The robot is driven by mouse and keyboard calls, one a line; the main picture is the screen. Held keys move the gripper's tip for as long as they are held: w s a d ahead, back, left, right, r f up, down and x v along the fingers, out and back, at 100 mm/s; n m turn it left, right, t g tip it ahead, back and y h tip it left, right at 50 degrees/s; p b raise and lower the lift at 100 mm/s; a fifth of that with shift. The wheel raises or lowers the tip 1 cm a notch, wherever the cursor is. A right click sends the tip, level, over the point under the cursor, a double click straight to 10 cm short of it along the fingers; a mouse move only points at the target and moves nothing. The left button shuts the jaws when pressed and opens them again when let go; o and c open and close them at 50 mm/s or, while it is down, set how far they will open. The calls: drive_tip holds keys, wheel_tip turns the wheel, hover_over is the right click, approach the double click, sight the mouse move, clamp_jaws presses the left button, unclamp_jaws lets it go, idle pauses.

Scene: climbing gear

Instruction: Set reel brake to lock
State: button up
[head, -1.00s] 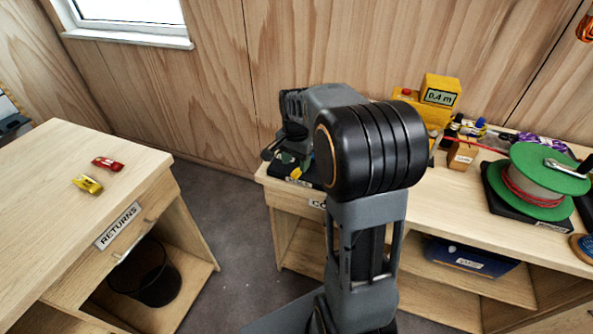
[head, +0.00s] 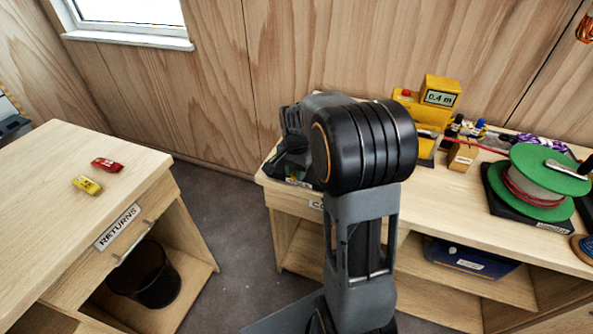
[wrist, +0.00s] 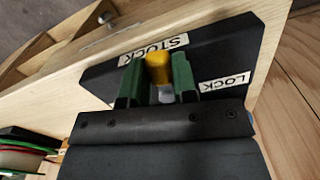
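In the wrist view a black base (wrist: 215,62) carries a white label that reads LOCK (wrist: 224,81) at its right and another that seems to read STOCK (wrist: 152,48) along its far edge. A yellow lever knob (wrist: 158,66) stands up from the base, nearer the STOCK label. My gripper (wrist: 159,78) has its green fingertips on both sides of the knob, apparently touching it. A pale grey part shows below the knob between the fingers. In the head view my arm hides most of the base, the knob and the fingertips.
A reel with green flanges (head: 540,170) and red cord stands on the bench at right, near a yellow device (head: 439,92) reading 0.4 m. A returns counter (head: 60,190) at left holds a red and a yellow piece. Floor between them is clear.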

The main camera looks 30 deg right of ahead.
drive_tip(key=c, duration=0.4)
drive_tip(key=shift+w+a+r+m+p, duration=0.1)
drive_tip(key=shift+w+a+m+p, duration=0.2)
drive_tip(key=shift+m, duration=0.45)
drive_tip(key=shift+w+m+p, duration=0.1)
drive_tip(key=shift+w+m, duration=0.25)
drive_tip(key=shift+m, duration=0.4)
drive_tip(key=shift+w+m+p, duration=0.2)
drive_tip(key=shift+w+m, duration=0.2)
drive_tip(key=shift+m, duration=0.5)
drive_tip(key=shift+w+m+p, duration=0.15)
drive_tip(key=shift+w+m, duration=0.2)
drive_tip(key=shift+m, duration=0.55)
drive_tip(key=shift+w, duration=0.1)
drive_tip(key=o, duration=0.9)
wheel_tip(320, 180, up, 14)
drive_tip(key=shift+p, duration=0.3)
